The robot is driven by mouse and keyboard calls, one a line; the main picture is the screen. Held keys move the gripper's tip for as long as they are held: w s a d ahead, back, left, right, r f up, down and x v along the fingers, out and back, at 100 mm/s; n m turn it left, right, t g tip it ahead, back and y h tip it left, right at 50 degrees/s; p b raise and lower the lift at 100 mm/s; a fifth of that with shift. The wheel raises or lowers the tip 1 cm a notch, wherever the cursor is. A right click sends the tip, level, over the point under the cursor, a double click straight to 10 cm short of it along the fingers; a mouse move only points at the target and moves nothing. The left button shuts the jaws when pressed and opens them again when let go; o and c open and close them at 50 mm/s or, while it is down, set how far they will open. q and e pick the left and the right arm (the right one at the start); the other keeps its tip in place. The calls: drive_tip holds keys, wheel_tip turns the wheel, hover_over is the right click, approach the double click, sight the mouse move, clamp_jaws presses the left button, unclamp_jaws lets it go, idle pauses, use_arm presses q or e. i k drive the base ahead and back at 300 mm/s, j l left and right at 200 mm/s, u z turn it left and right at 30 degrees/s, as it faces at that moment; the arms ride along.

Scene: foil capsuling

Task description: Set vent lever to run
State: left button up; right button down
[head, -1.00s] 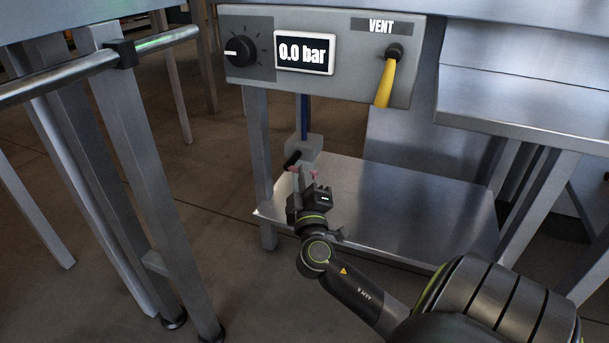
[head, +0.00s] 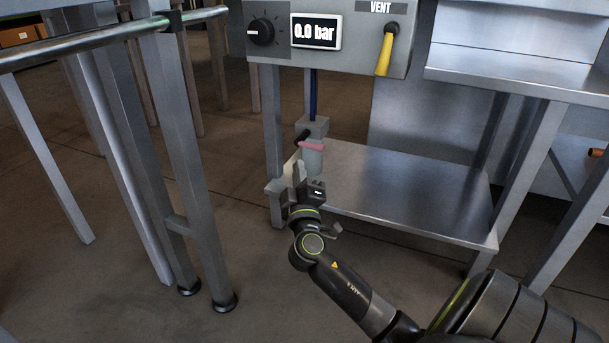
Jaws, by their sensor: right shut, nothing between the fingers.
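The vent lever (head: 385,52) is a yellow handle under the VENT label on the grey control panel (head: 352,66). It points down, leaning slightly left. The panel's display (head: 316,32) reads 0.0 bar. My right gripper (head: 299,172) is shut and empty. It is low and to the left of the lever, in front of a grey fitting with a pink-red bar (head: 312,147) below the panel. I cannot tell whether it touches that fitting. My left gripper is not in view.
A black knob (head: 261,31) is on the panel's left. A steel lower shelf (head: 400,195) lies below the panel. Steel table legs and a horizontal rail (head: 90,43) stand at the left. A steel bench (head: 510,80) is at the right. Open floor lies in front.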

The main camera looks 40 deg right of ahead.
sight(392, 28)
drive_tip(key=k, duration=1)
